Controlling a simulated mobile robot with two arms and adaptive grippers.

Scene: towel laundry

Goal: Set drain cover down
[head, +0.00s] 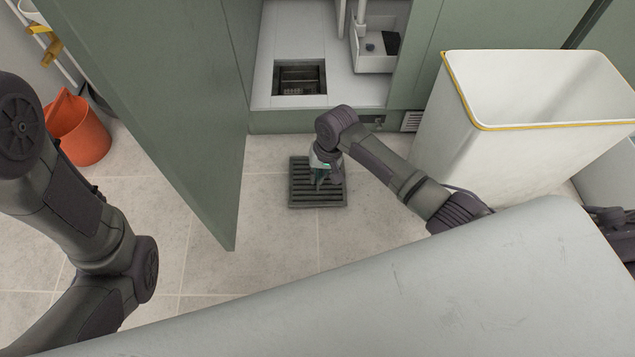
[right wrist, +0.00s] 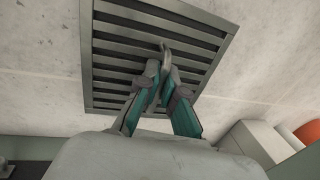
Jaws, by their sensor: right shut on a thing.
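The drain cover (head: 318,197) is a dark square slatted grate in the middle of the head view, at the tiled floor in front of the cabinet. My right gripper (head: 321,178) is above it, pointing down. In the right wrist view the fingers (right wrist: 163,82) are shut on a small curved handle (right wrist: 166,54) at the middle of the drain cover (right wrist: 120,60). I cannot tell whether the cover touches the floor. The square drain opening (head: 300,78) in the cabinet's white base is uncovered. My left gripper is out of view.
A green cabinet door (head: 180,110) stands open left of the cover. A tall white bin (head: 480,140) with a yellow rim stands at the right. An orange bucket (head: 78,128) is at the far left. A pale surface (head: 400,290) fills the lower foreground. Floor tiles (head: 270,235) around the cover are clear.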

